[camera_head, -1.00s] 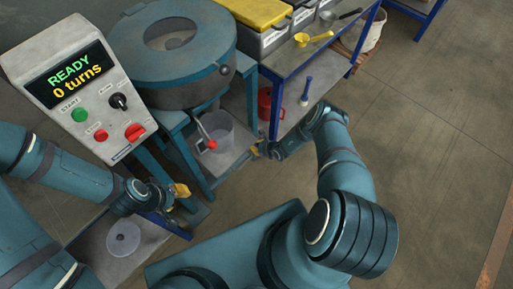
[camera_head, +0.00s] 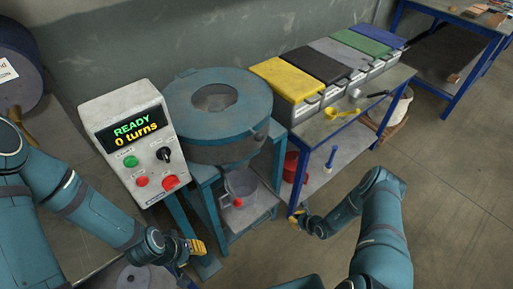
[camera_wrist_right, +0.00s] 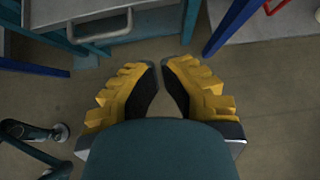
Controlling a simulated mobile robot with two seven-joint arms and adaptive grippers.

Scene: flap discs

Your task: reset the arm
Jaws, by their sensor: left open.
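My left gripper (camera_head: 197,246) is in the lower left of the head view, below the control box, open with nothing seen in it. My right gripper (camera_head: 299,221) is by the front leg of the blue-framed bench, low over the floor. In the right wrist view its yellow-backed, black-padded fingers (camera_wrist_right: 160,66) lean together, with a narrow gap at the tips and nothing seen between them. Whether that counts as open or shut is unclear.
The control box (camera_head: 134,142) reads "READY 0 turns". Beside it is a round teal machine (camera_head: 216,140) with a clear container (camera_head: 240,186) below. The bench (camera_head: 345,137) carries lidded bins (camera_head: 287,81) and a yellow scoop (camera_head: 342,113). Open floor (camera_head: 450,190) lies right.

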